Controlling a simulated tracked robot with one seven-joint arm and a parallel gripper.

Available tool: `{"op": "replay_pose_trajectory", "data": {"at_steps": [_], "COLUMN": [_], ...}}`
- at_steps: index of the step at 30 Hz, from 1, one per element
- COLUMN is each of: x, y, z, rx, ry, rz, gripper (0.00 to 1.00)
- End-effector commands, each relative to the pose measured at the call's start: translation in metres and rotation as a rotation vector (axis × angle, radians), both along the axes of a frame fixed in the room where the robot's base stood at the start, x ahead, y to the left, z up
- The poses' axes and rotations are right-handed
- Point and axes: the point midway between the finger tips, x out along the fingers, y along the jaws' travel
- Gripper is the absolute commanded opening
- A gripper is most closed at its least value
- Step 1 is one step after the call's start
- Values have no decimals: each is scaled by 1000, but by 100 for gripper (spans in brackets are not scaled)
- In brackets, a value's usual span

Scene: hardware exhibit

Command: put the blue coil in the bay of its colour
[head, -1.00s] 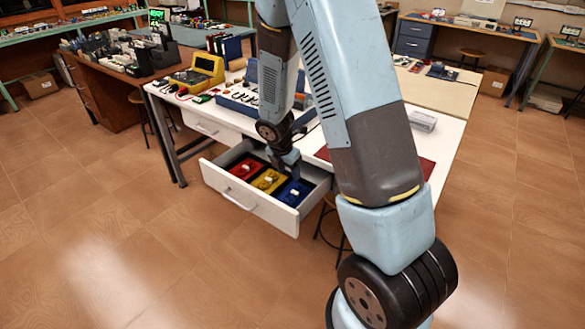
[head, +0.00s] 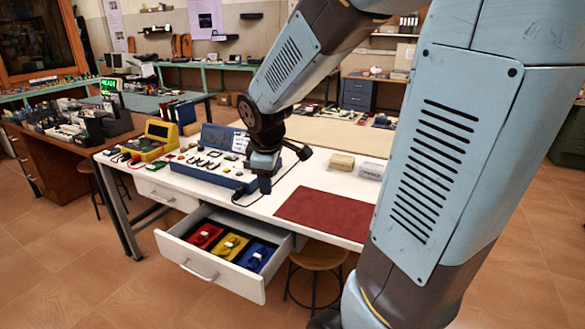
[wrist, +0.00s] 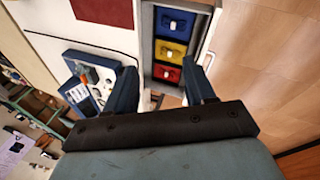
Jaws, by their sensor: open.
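The open drawer (head: 262,289) holds a row of red, yellow and blue bays. The blue bay (head: 270,250) is at its right end in the head view. A small coil with a pale middle lies in it, seemingly the blue coil (head: 255,258); the wrist view also shows this coil (wrist: 173,25), flat inside the blue bay. My gripper (head: 264,188) is empty above the drawer, near the table's front edge. In the wrist view its two fingers (wrist: 160,78) are apart, with nothing between them.
The red bay (head: 203,231) and yellow bay (head: 232,242) each hold a small piece. A blue case of parts (head: 212,172) and a red mat (head: 325,214) lie on the white table. A stool (head: 318,256) stands right of the drawer.

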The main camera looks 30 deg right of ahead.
Motion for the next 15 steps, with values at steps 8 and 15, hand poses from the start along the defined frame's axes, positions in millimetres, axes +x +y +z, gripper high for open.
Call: {"op": "replay_pose_trajectory", "data": {"at_steps": [8, 15], "x": [-59, -112], "y": [-2, 2], "z": [53, 85], "rx": [173, 334], "ry": [-104, -172], "rz": [-328, -589], "gripper": [54, 54]}}
